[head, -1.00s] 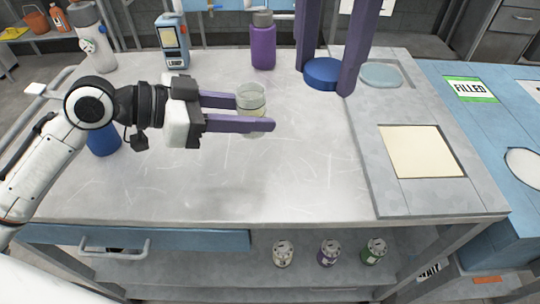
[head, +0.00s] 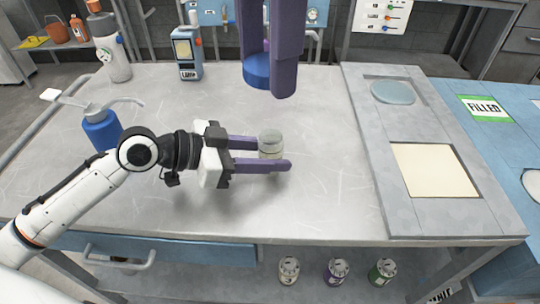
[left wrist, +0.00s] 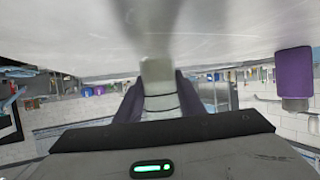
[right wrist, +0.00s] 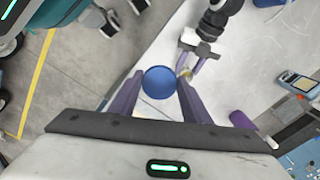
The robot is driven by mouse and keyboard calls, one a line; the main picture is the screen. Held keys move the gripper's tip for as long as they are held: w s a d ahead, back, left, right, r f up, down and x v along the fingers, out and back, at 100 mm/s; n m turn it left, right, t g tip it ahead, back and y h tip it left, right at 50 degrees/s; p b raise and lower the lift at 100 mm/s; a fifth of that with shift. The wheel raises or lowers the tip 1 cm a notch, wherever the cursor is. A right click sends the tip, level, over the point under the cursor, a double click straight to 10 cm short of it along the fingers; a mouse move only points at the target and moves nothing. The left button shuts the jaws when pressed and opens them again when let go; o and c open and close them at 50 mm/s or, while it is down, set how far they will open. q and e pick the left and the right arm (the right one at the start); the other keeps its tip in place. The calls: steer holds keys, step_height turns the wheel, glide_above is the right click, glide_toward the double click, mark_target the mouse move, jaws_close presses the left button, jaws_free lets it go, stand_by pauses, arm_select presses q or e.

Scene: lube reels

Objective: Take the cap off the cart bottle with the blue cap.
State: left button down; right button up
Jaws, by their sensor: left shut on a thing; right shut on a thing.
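A clear bottle with pale contents (head: 270,143) is held between the purple fingers of my left gripper (head: 273,155). No blue cap shows on its top. It also fills the space between the fingers in the left wrist view (left wrist: 158,90). A round blue cap (head: 256,72) is between the fingers of my right gripper (head: 270,88), shut on it above the table and apart from the bottle. In the right wrist view the cap (right wrist: 159,82) shows as a blue disc at the fingertips. The near finger partly hides it in the head view.
A blue pump bottle (head: 101,130) stands at left on the metal table (head: 320,195). A grey-white bottle (head: 114,55) and a labelled device (head: 187,55) stand at the back. A purple bottle (left wrist: 293,75) shows in the left wrist view. A raised panel (head: 400,125) lies at right.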

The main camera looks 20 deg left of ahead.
arm_select(q)
steer(key=shift+f, duration=0.25)
arm_select(e)
steer(key=shift+f, duration=0.1)
arm_select(q)
steer(key=shift+f, duration=0.15)
arm_select(e)
steer(key=shift+f, duration=0.1)
arm_select(q)
steer(key=c, duration=1.2)
jaws_free()
steer(key=shift+r, duration=0.35)
arm_select(e)
steer(key=shift+r, duration=0.3)
arm_select(q)
steer(key=b+v, duration=0.1)
steer(key=v, duration=0.9)
steer(key=shift+s+f, duration=0.15)
arm_select(e)
steer(key=shift+f, duration=0.85)
arm_select(q)
steer(key=shift+v, duration=0.9)
steer(key=shift+s, duration=0.1)
arm_select(e)
steer(key=shift+s+f, duration=0.1)
